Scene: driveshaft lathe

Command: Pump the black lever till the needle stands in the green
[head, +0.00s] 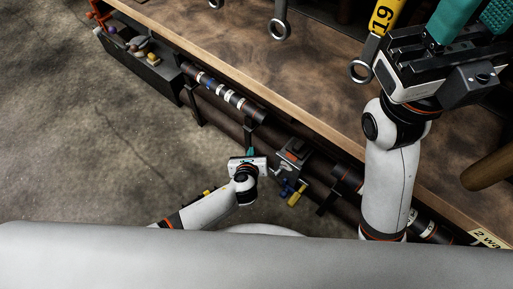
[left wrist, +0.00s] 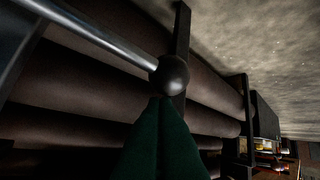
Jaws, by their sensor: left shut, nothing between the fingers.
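The lever (left wrist: 105,38) shows in the left wrist view as a bright metal rod coming in from the upper left, with a round black knob (left wrist: 172,75) at its end. My left gripper (left wrist: 160,105) is shut and empty; its green fingertips are right at the underside of the knob, and I cannot tell whether they touch. In the head view my left gripper (head: 251,153) is low beside the bench front, left of a small grey box (head: 291,158). My right gripper (head: 473,18) is above the bench top, its teal fingers apart, tips cut off. I cannot make out a needle or green zone.
A dark bin (head: 140,60) stands at the upper left. Concrete floor (head: 80,130) is clear.

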